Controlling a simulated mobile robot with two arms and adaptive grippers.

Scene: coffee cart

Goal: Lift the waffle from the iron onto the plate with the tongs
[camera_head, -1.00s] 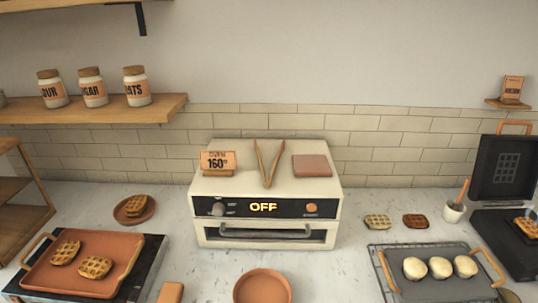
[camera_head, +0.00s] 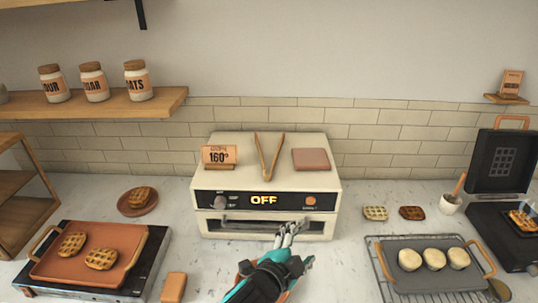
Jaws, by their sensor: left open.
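The wooden tongs (camera_head: 268,157) lie on top of the cream oven, their two arms spread in a V. The open waffle iron (camera_head: 506,170) stands at the far right, with a golden waffle (camera_head: 523,221) on its lower half, partly cut off by the picture edge. A round terracotta plate (camera_head: 127,208) at the left holds a waffle. My left gripper (camera_head: 294,228) is open and empty in front of the oven's handle, below the tongs and apart from them. Its arm mostly hides a round terracotta dish at the bottom middle. My right gripper is out of view.
The oven (camera_head: 210,188) also carries a temperature sign (camera_head: 219,157) and a brown pad (camera_head: 311,160). A tray with two waffles (camera_head: 50,262) is at left; a rack with round cakes (camera_head: 385,272) is at right. Two small waffles (camera_head: 375,213) and a cup (camera_head: 450,204) stand between oven and iron.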

